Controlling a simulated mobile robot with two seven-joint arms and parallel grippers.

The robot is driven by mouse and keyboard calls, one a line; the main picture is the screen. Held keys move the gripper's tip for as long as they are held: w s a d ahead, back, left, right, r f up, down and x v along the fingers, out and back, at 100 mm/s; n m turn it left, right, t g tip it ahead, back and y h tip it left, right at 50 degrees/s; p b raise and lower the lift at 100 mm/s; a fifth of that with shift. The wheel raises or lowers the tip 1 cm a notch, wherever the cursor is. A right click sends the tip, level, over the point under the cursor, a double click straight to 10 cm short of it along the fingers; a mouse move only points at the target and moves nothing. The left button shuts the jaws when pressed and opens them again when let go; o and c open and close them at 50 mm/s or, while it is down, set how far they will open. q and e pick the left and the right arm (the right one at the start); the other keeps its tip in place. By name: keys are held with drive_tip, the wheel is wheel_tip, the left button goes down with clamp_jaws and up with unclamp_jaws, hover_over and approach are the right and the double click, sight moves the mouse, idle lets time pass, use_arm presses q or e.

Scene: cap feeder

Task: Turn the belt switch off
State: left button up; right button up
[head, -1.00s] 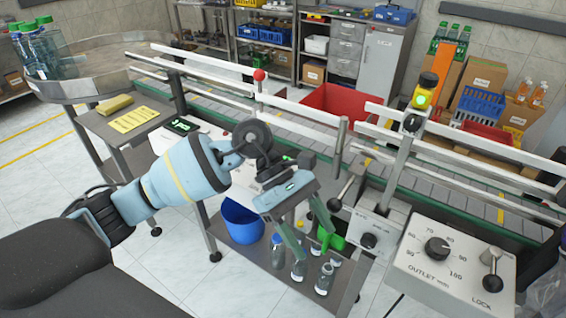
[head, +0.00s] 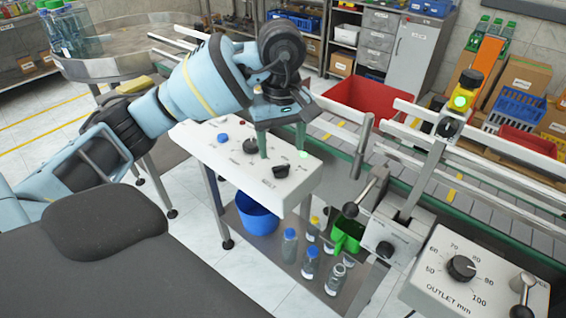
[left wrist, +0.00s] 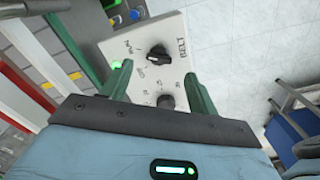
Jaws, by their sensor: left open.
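The belt switch (head: 281,170) is a black rotary knob on the sloped white control panel (head: 215,152), near its right front corner. In the left wrist view the same knob (left wrist: 158,56) sits beside the word BELT. Its exact setting is too small to tell. A green RUN lamp (head: 303,154) is lit near it. My left gripper (head: 282,142) points down over the panel, open and empty. In the left wrist view its fingers (left wrist: 156,74) straddle the line of sight to the panel, with the knob just beyond the tips. Contact cannot be told. My right gripper is not in view.
The panel also has another black knob (head: 250,146) and a blue button (head: 222,138). The conveyor rails (head: 450,175) run behind. A lever (head: 365,192) and an outlet box (head: 470,280) stand to the right. A blue bucket (head: 257,216) and bottles are below.

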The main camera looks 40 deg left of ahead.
sight(282, 167)
use_arm(q)
wheel_tip(282, 167, down, 6)
idle(0.4)
drive_tip(key=shift+c, duration=0.9)
drive_tip(key=c, duration=0.8)
